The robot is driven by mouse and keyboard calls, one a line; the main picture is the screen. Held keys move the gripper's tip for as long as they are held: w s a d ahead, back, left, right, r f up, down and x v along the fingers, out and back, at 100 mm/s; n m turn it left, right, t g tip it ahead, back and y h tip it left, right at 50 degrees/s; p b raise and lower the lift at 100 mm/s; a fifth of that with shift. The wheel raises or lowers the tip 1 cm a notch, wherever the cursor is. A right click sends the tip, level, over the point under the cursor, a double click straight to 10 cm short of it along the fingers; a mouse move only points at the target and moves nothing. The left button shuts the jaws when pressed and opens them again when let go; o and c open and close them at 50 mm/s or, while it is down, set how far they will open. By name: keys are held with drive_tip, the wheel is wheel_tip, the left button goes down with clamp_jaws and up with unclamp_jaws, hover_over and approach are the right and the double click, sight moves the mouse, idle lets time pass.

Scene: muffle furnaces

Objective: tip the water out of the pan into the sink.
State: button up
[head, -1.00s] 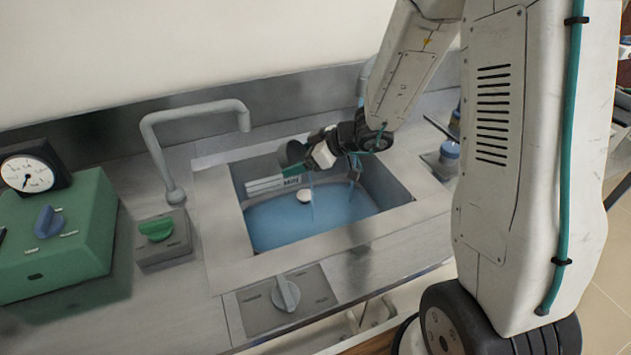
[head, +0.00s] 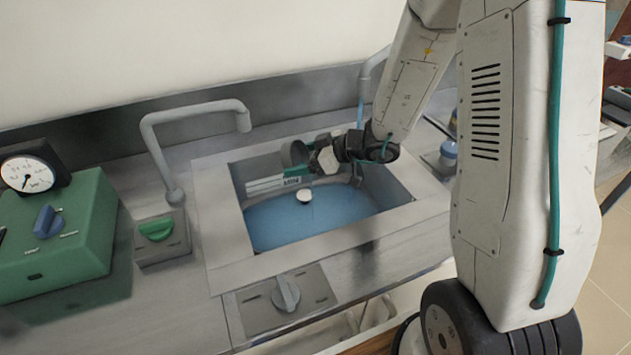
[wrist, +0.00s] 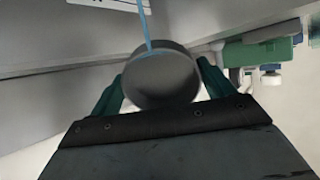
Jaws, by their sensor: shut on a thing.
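The pan (wrist: 160,82) is a small grey round vessel between the teal fingers of my gripper (wrist: 162,88) in the wrist view. In the head view my gripper (head: 310,160) is over the back of the sink, shut on the pan (head: 298,152), which shows as a dark round shape that looks tilted. A thin blue streak (wrist: 145,25) meets or crosses the pan's rim in the wrist view; I cannot tell which. The steel sink (head: 222,215) has a blue basin floor or water (head: 305,225) in it. How much water the pan holds is hidden.
A grey tap (head: 195,112) stands left of the sink, and another tap (head: 372,72) with a thin blue line below it stands behind. A green box with a gauge (head: 60,240) is at the left. A small white round thing (head: 304,196) shows in the sink.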

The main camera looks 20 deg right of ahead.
idle(0.4)
drive_tip(key=shift+s+d+t+y, duration=0.1)
drive_tip(key=shift+t+y, duration=0.2)
drive_tip(key=shift+y, duration=0.1)
drive_tip(key=shift+f, duration=0.15)
drive_tip(key=shift+s+d+t+y, duration=0.1)
drive_tip(key=shift+t+y, duration=0.2)
idle(0.4)
drive_tip(key=shift+s+d+y, duration=0.1)
drive_tip(key=shift+y, duration=0.2)
idle(0.3)
drive_tip(key=shift+s+d+t+y, duration=0.1)
drive_tip(key=shift+t+y, duration=0.2)
drive_tip(key=shift+t, duration=0.2)
drive_tip(key=shift+f, duration=0.1)
